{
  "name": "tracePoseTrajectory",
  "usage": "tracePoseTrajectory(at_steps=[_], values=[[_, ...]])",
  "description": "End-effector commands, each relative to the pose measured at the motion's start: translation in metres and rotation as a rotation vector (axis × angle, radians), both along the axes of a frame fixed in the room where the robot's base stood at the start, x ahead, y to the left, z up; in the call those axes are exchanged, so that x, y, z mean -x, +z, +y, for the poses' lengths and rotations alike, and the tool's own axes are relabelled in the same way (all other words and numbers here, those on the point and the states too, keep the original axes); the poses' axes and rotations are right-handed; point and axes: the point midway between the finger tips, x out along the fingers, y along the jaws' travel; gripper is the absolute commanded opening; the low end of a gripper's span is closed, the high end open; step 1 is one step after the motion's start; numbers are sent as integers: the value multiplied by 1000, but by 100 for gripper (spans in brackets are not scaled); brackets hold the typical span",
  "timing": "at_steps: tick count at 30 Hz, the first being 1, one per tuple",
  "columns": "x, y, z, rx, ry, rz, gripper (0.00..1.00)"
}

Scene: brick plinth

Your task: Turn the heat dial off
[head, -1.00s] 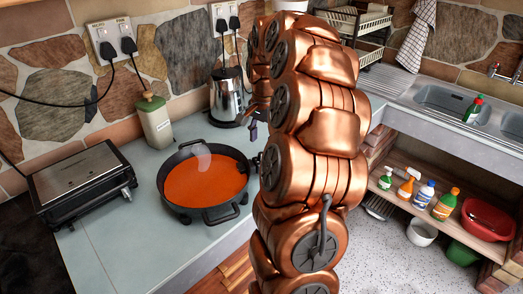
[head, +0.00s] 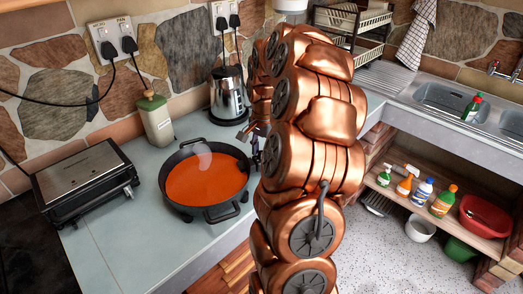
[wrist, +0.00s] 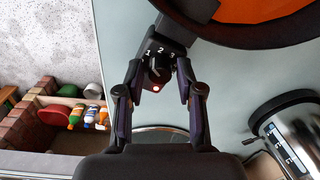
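The heat dial (wrist: 157,70) is a dark knob on a black block at the end of the electric pan (wrist: 246,38), marked 1, 2 and 3. A red light (wrist: 155,89) glows beside it. Which mark the dial points to is hard to tell. My gripper (wrist: 158,72) is open in the wrist view, with one finger on each side of the dial block; contact is not clear. My arm mostly hides the dial and gripper there.
A kettle (head: 228,97) stands behind the pan; it also shows in the wrist view (wrist: 285,130). A green-topped canister (head: 156,120) and a grill press (head: 86,182) stand to the left. The counter's front edge is close to the dial. A sink (head: 445,97) lies right.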

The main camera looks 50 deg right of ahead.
Motion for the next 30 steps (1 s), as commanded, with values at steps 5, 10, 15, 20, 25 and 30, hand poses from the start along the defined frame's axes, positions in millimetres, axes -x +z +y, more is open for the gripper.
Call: tracePoseTrajectory(at_steps=[5,10,15,20,25,30], values=[[0,0,0,0,0,0,15],[0,0,0,0,0,0,0],[0,0,0,0,2,0,0],[0,-2,0,2,30,-3,0],[-1,-4,0,5,110,-12,0],[0,-6,1,6,236,-16,0]])
